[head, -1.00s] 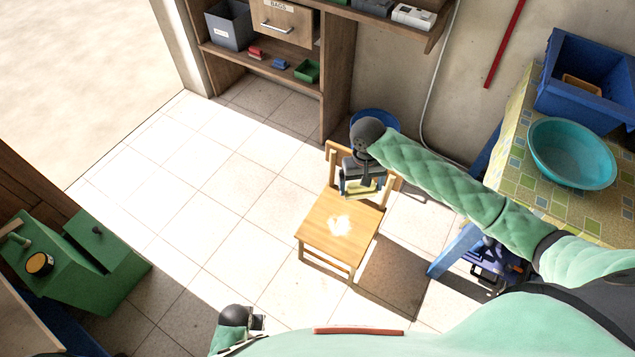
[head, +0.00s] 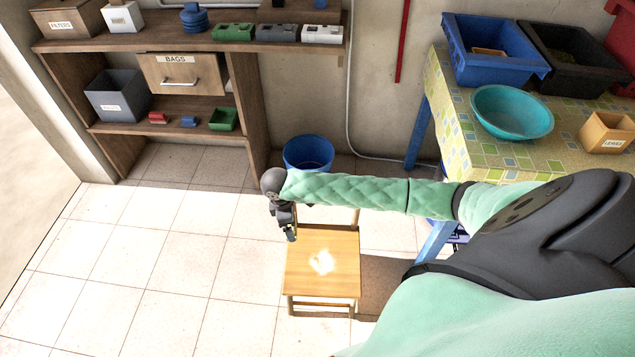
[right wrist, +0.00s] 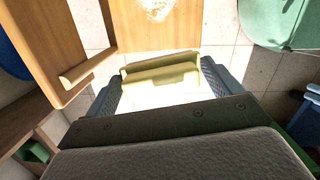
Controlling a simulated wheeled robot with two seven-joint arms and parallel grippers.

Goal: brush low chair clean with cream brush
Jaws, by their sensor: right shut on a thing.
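The low wooden chair (head: 336,282) stands on the tiled floor, with a pale powdery patch (head: 321,261) on its seat. The chair (right wrist: 130,22) and patch (right wrist: 158,8) also show at the top of the right wrist view. My right gripper (head: 290,232) is over the chair's left back side, at the far edge of the seat. In the right wrist view it is shut on the cream brush (right wrist: 160,74), held across between its fingers and apart from the patch. The brush is hidden in the head view. My left gripper is out of view.
A blue bucket (head: 308,152) stands behind the chair. A wooden shelf unit (head: 190,130) is at the back left. A table with a checked cloth (head: 455,135) at the right holds a teal basin (head: 512,112) and crates. Floor left of the chair is clear.

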